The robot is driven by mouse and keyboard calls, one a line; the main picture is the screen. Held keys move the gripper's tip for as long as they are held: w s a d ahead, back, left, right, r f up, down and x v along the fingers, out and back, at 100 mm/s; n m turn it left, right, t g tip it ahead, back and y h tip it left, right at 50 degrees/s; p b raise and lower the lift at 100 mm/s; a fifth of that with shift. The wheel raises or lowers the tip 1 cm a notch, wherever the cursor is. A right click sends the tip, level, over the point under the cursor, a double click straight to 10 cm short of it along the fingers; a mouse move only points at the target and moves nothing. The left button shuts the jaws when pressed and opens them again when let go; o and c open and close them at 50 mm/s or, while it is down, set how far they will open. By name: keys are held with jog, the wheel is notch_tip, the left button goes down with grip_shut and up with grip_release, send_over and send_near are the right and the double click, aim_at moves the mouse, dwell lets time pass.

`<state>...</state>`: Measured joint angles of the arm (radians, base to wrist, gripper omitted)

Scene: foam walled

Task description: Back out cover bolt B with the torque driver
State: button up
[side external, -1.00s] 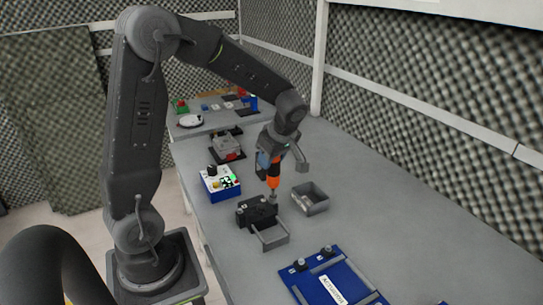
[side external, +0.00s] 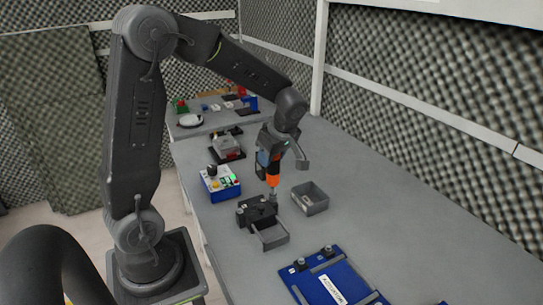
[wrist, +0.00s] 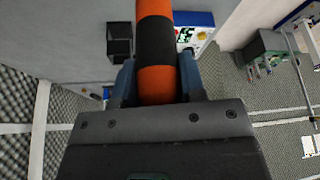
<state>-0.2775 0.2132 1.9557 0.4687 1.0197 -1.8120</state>
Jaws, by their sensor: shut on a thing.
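My gripper (side external: 267,160) is shut on the torque driver (side external: 273,181), which has an orange and black body and points down. In the wrist view the driver (wrist: 155,45) stands between the two blue-grey fingers (wrist: 157,82). The driver's grey lower end is at the right part of a black block (side external: 250,212) with a grey open bracket in front. I cannot tell whether its tip touches the block or a bolt there. Cover bolt B cannot be picked out by a readable mark. A blue plate (side external: 318,283) with a white label and dark knobs lies at the front.
A blue and white control box (side external: 220,183) with buttons and a green light is on the left. A grey device (side external: 227,148) sits behind it. The right side of the table is clear.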

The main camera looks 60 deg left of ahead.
jog(key=shift+r, duration=0.15)
jog(key=shift+r, duration=2.45)
